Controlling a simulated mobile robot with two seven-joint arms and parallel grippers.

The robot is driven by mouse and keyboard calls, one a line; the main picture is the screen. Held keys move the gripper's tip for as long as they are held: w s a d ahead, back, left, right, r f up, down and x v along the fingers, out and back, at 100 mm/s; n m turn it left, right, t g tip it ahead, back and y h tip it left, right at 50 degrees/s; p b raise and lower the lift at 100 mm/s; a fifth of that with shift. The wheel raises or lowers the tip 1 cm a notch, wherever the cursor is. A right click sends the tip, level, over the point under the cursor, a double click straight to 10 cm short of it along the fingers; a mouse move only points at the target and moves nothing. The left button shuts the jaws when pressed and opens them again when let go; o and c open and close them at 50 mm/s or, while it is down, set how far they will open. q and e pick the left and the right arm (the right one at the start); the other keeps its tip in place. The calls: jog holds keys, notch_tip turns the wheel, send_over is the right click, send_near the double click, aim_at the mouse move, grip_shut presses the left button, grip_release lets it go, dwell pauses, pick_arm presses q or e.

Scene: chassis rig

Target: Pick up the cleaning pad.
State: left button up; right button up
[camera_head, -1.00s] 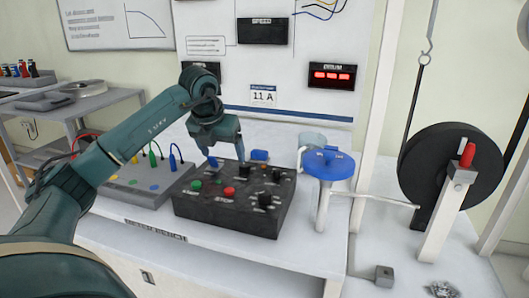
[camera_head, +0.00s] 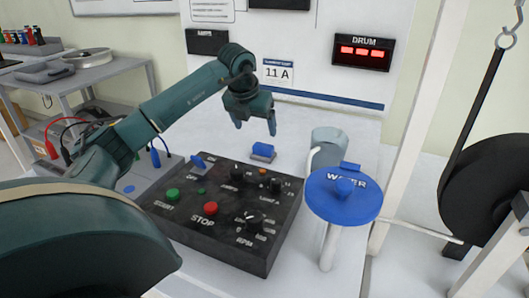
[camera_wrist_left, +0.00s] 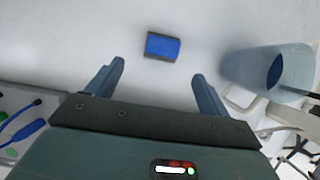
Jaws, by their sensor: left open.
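The cleaning pad (camera_head: 263,152) is a small blue block with a dark grey edge, lying on the white bench top behind the control box. In the left wrist view the pad (camera_wrist_left: 162,46) lies beyond my fingertips, roughly centred between them. My left gripper (camera_head: 255,128) is open and empty, pointing down above the bench, close to the pad in the head view. Its two fingers (camera_wrist_left: 158,78) are spread wide in the left wrist view and do not touch the pad. My right gripper is in neither view.
A black control box (camera_head: 222,207) with knobs and buttons stands in front of the pad. A pale blue cup (camera_head: 329,142) and a blue round WATER lid (camera_head: 343,193) stand to the right. A black drum (camera_head: 490,190) is at far right. The bench around the pad is clear.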

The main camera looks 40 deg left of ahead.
aim_at(263, 145)
pick_arm(q)
jog(key=x, duration=0.5)
jog(key=b+x, duration=0.1)
jog(key=x, duration=0.2)
jog(key=shift+w+d+f, duration=0.1)
jog(key=shift+w+d, duration=0.05)
jog(key=shift+w, duration=0.25)
jog(key=shift+w+f, duration=0.1)
jog(key=shift+f, duration=0.1)
jog(key=shift+c, duration=0.2)
jog(key=shift+c, duration=0.8)
jog(key=c, duration=0.9)
jog(key=shift+r+p, duration=0.9)
jog(key=shift+r, duration=4.2)
